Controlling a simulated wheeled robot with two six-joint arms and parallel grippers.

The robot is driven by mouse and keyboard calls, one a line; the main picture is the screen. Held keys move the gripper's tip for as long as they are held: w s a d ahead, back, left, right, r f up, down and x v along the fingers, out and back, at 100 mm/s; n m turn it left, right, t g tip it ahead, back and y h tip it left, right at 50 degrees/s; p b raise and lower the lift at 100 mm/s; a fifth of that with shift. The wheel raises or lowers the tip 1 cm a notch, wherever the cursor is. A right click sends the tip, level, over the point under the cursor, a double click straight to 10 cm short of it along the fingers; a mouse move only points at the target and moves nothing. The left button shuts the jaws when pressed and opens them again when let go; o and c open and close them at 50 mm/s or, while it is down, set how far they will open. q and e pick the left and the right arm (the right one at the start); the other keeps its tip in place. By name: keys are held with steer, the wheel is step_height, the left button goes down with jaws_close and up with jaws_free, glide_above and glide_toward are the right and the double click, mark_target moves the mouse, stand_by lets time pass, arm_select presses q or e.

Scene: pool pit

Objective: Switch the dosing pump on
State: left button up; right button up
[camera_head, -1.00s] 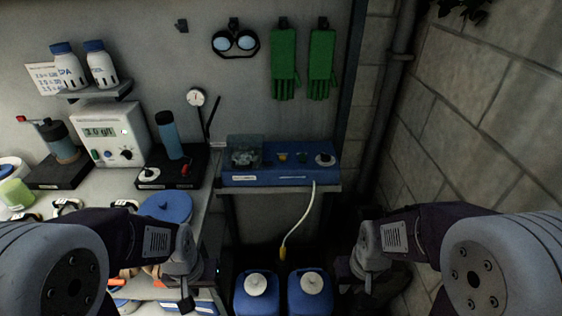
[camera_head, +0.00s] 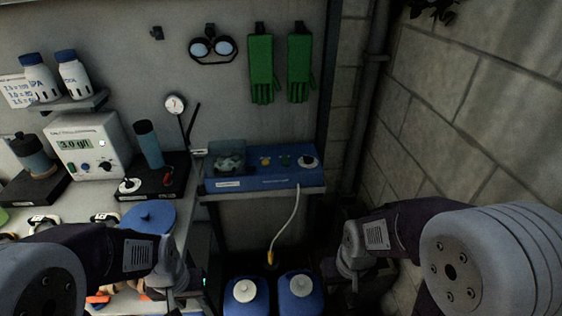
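The dosing pump appears to be the blue unit (camera_head: 240,184) on a narrow wall shelf in the middle of the head view. A clear-covered housing (camera_head: 229,162) sits at its left end. On its top are a small yellow button (camera_head: 265,160), a dark green button (camera_head: 285,160) and a round pale knob (camera_head: 308,162). A white hose (camera_head: 290,225) hangs from its front. My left gripper (camera_head: 178,290) is low, left of the pump's shelf. My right gripper (camera_head: 352,270) is low, to its right. Both are apart from the pump; their fingers are too dark to read.
Two blue canisters (camera_head: 245,291) (camera_head: 298,291) stand below the shelf. A bench at left holds a white meter box (camera_head: 88,145) reading about 3.0, a blue bottle (camera_head: 148,143) and a blue lid (camera_head: 149,217). Green gloves (camera_head: 262,70) hang above. A block wall (camera_head: 470,110) closes the right side.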

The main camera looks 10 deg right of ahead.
steer(key=shift+c, duration=0.3)
steer(key=shift+w, duration=0.15)
jaws_close()
steer(key=w+r+t+b, duration=0.2)
steer(key=w+r+t, duration=0.3)
steer(key=w, duration=0.5)
steer(key=w+a+r+t+h+b, duration=0.1)
steer(key=w+r+t, duration=0.4)
steer(key=w, duration=0.5)
steer(key=w+r+t+b, duration=0.2)
steer(key=w+r+t, duration=0.3)
steer(key=w, duration=0.5)
steer(key=w+a+f+t+b, duration=0.1)
steer(key=w+a+f+b, duration=0.2)
steer(key=a, duration=0.4)
steer(key=shift+w+f+y+b, duration=0.35)
steer(key=shift+w+f, duration=0.2)
steer(key=shift+f, duration=0.3)
